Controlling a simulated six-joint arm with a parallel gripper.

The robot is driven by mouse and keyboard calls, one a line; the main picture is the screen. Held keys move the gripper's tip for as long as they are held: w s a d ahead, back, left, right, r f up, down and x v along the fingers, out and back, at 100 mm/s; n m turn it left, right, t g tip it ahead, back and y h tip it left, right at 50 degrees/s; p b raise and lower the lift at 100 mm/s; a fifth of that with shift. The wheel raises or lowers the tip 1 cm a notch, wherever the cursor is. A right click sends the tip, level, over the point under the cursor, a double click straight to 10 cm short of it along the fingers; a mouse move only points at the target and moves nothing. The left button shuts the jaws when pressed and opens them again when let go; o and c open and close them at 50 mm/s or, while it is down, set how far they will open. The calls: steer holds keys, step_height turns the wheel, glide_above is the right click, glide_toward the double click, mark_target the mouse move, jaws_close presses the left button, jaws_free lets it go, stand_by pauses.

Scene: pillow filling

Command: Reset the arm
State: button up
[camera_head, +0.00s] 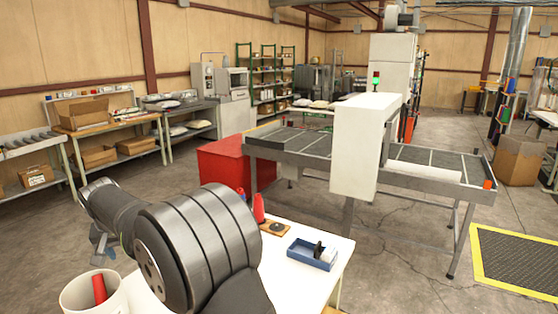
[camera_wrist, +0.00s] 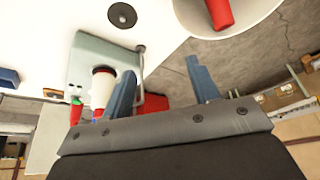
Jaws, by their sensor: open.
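My gripper (camera_head: 103,252) is at the left of the head view, beyond my large grey arm joint, above the floor by the white bin. In the wrist view my gripper (camera_wrist: 163,82) has its two blue-grey fingers spread apart with nothing between them. My arm hides part of the white work table (camera_head: 312,283) in the head view.
A white bin (camera_head: 70,297) holds a red cone (camera_head: 99,288). Red cones (camera_head: 258,210) and a blue tray (camera_head: 311,255) are on the table. The wrist view shows a pale machine with a white spool (camera_wrist: 102,88). A conveyor (camera_head: 420,178) stands behind.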

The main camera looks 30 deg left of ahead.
steer(key=w+d+f, duration=0.2)
steer(key=w+d, duration=0.9)
steer(key=w, duration=0.4)
steer(key=s+a+f, duration=0.6)
steer(key=a, duration=0.3)
steer(key=shift+a+f, duration=0.15)
steer(key=shift+f, duration=0.2)
